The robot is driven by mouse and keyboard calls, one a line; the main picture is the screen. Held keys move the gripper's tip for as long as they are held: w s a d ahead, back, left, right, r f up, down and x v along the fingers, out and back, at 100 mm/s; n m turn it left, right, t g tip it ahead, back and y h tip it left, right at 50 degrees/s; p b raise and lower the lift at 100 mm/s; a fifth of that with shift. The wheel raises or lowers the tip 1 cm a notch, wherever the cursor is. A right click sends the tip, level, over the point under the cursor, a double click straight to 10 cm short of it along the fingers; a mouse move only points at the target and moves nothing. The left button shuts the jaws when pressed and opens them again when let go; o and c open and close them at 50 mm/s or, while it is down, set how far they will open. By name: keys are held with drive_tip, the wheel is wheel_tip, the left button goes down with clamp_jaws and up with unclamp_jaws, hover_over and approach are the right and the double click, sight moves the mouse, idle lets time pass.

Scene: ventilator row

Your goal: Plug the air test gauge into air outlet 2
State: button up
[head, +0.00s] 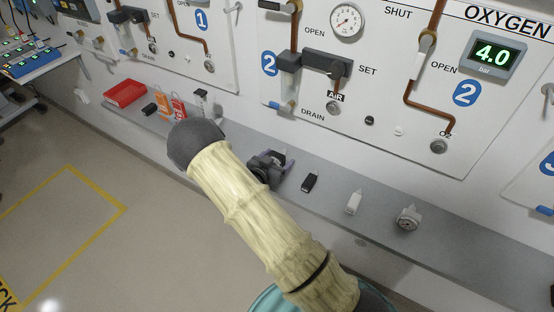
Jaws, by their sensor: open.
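Air outlet 2 (333,108) is a round metal socket under the AIR label on the panel marked 2. It looks empty. A small round gauge with a pale face (408,219) lies on the grey shelf, right of the white plug; I cannot read its label, so I cannot tell for sure that it is the air test gauge. My gripper (281,165) is open over the shelf, below and left of the outlet and well left of the gauge. My arm partly hides it, and I see nothing held in it.
A black plug (310,182) and a white plug (354,203) stand on the shelf (330,205) between my gripper and the gauge. The oxygen outlet (438,147) is on the panel's right. A red tray (125,93) and orange and red tags (164,103) are far left.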

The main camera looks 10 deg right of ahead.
drive_tip(key=c, duration=1.3)
drive_tip(key=shift+r+p, duration=0.6)
drive_tip(key=shift+r, duration=0.35)
drive_tip(key=f+p+v, duration=0.1)
drive_tip(key=f+v, duration=0.2)
drive_tip(key=v, duration=1)
drive_tip(key=shift+s+a, duration=0.5)
drive_tip(key=shift+s, duration=0.05)
drive_tip(key=shift+f, duration=0.1)
